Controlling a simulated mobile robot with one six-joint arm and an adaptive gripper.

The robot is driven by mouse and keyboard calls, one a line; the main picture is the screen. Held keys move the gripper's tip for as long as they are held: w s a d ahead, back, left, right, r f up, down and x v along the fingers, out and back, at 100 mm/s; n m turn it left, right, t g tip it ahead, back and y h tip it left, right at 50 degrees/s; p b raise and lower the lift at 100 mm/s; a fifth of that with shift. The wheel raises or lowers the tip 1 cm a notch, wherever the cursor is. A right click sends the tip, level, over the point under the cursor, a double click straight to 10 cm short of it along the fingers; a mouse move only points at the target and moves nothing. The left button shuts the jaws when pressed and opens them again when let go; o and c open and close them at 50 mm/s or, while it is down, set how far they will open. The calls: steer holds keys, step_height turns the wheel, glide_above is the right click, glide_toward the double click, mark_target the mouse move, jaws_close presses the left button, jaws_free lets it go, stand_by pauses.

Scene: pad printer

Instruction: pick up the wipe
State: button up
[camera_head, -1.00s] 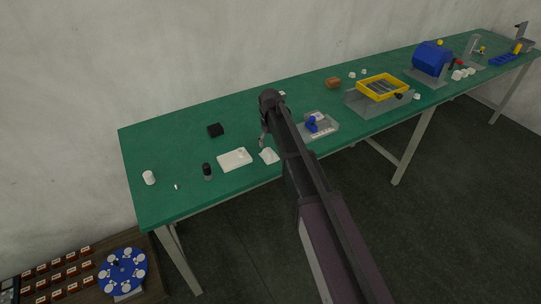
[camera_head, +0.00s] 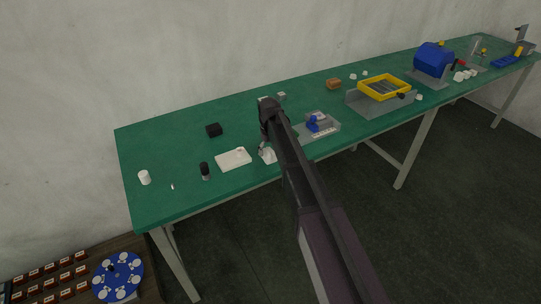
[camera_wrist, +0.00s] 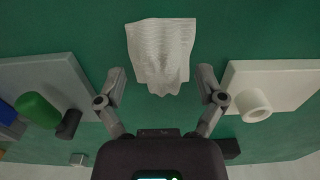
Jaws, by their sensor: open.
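The wipe (camera_wrist: 161,52) is a white, rippled cloth on the green bench. In the wrist view it lies at the top middle, ahead of my gripper (camera_wrist: 161,82) and roughly in line with the gap between its fingers. The fingers are spread open with nothing gripped; I cannot tell how high they are above the cloth. In the head view the wipe (camera_head: 268,155) shows near the bench's front edge, partly hidden by my arm, with my gripper (camera_head: 263,148) just above or beside it.
A white plate (camera_head: 233,159) with a small white ring (camera_wrist: 253,105) lies close on one side. A grey fixture with a blue part (camera_head: 313,124) stands on the other side. A dark bottle (camera_head: 205,171), black block (camera_head: 214,130) and yellow tray (camera_head: 384,87) are also on the bench.

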mark_target(270, 149)
stand_by(0.3)
steer(key=c, duration=1.1)
steer(key=shift+r, duration=0.2)
steer(key=shift+c, duration=0.2)
step_height(270, 149, up, 4)
steer(key=p, duration=0.3)
steer(key=shift+f+p, duration=0.25)
steer(key=shift+p, duration=0.15)
steer(key=s+d, duration=0.2)
steer(key=s, duration=0.5)
steer(key=s+d+r+p, duration=0.1)
steer(key=s+d, duration=0.1)
steer(key=s, duration=0.6)
steer(key=shift+s+d, duration=0.2)
steer(key=shift+d, duration=0.05)
steer(key=shift+r, duration=0.1)
steer(key=o, duration=0.5)
steer(key=c, duration=0.5)
